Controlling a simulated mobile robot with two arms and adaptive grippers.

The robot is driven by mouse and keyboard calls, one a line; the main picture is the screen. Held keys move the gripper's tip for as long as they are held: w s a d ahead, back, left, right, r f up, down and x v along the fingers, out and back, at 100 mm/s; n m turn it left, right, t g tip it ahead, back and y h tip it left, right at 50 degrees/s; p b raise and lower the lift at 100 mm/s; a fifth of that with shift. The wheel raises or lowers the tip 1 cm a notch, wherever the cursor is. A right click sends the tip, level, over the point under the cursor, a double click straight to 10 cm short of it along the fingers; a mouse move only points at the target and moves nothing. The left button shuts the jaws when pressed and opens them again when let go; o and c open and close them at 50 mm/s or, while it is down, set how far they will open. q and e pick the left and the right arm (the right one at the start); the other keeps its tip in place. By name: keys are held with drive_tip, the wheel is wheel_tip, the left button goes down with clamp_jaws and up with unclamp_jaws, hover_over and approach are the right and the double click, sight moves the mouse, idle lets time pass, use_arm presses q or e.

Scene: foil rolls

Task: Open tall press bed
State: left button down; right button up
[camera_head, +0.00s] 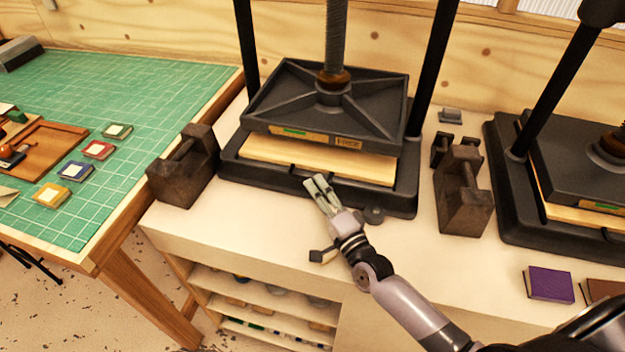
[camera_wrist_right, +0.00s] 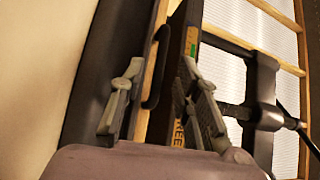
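The tall press (camera_head: 325,100) stands at the back middle of the bench, its dark platen above a pale wooden bed (camera_head: 320,162). The bed lies inside the black base, with a gap under the platen. My right gripper (camera_head: 318,184) is at the front edge of the base. In the right wrist view the right gripper (camera_wrist_right: 158,105) has its fingers apart with nothing held. A dark handle (camera_wrist_right: 157,65) on the bed's front edge shows between and beyond the fingers. Contact cannot be told. My left gripper is not in view.
Iron weights stand left (camera_head: 184,168) and right (camera_head: 463,190) of the press. A second press (camera_head: 560,170) is at the right. A purple book (camera_head: 549,284) lies at the front right. A green cutting mat (camera_head: 140,95) covers the left table. The bench front is mostly clear.

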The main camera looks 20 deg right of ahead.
drive_tip(key=shift+x, duration=1.35)
drive_tip(key=shift+c, duration=0.2)
clamp_jaws()
